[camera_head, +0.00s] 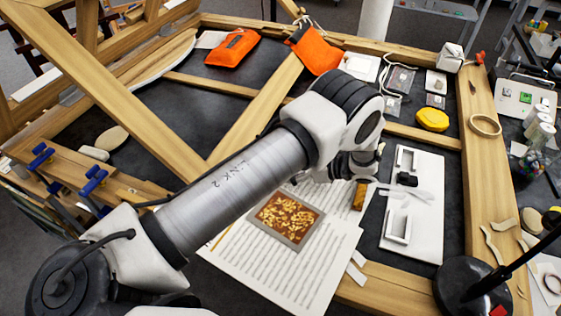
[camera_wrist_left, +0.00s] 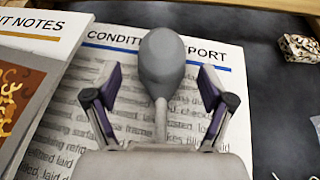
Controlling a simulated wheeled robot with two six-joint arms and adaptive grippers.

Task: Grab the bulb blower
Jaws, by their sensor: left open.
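The grey bulb blower shows in the left wrist view (camera_wrist_left: 162,58), with its round bulb away from me and its thin nozzle towards my palm. It lies over the printed condition report sheet (camera_wrist_left: 232,70). My left gripper (camera_wrist_left: 160,84) is open, with one finger on each side of the blower and a visible gap to the bulb. In the head view my left arm reaches across the middle and hides the blower and my left fingertips. My right gripper is in neither view.
A framed gilt fragment (camera_head: 286,219) lies on papers (camera_head: 310,270) beside my arm. A white board with brackets (camera_head: 425,215) lies to the right. Wooden frame beams (camera_head: 478,150) surround the dark work surface. Orange pouches (camera_head: 232,47) lie at the back.

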